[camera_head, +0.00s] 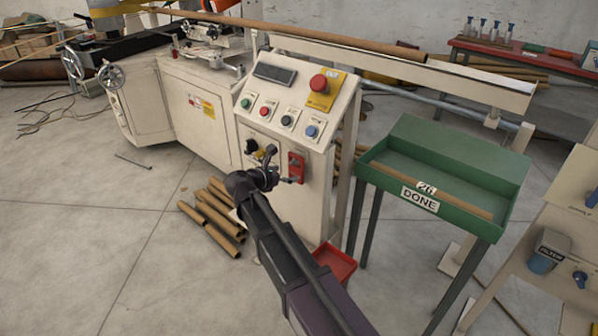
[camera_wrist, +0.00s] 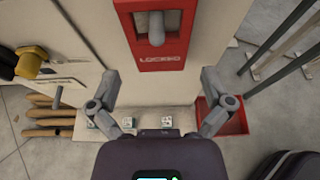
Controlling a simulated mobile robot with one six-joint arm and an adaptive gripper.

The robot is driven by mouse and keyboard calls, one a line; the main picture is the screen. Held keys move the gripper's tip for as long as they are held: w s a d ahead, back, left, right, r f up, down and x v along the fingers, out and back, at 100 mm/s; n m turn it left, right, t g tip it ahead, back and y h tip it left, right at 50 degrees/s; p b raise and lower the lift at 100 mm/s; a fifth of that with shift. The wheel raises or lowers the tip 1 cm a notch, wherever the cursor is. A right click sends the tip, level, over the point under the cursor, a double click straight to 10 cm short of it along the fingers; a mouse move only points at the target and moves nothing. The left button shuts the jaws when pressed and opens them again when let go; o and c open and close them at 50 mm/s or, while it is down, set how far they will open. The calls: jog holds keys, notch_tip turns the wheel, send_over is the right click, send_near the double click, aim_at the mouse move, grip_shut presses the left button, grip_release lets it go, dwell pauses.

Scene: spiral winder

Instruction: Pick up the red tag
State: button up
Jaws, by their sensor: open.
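The red tag (camera_wrist: 165,50), lettered LOCKED, hangs on the cream control cabinet at the top of the wrist view, with a grey peg or knob in front of its middle. In the head view the red tag (camera_head: 297,166) is on the cabinet's front, below the buttons. My gripper (camera_wrist: 160,82) is open, its two fingers spread left and right below the tag with nothing between them. In the head view my gripper (camera_head: 281,170) is close to the tag's left side, and contact cannot be told.
A black and yellow knob (camera_wrist: 30,62) sticks out left of the tag. A red bin (camera_head: 336,262) and several cardboard tubes (camera_head: 213,216) are on the floor. A green tray (camera_head: 430,195) marked DONE stands right. A long tube (camera_head: 300,35) lies above the cabinet.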

aim_at(295, 172)
jog(key=shift+w+f, duration=0.1)
jog(key=b+x, duration=0.1)
jog(key=x, duration=0.2)
jog(key=shift+w+d+f+b, duration=0.15)
jog(key=shift+w+f+b, duration=0.1)
jog(key=shift+b, duration=0.1)
jog(key=shift+w+d+f, duration=0.2)
jog(key=shift+w+d, duration=0.25)
jog(key=c, duration=0.8)
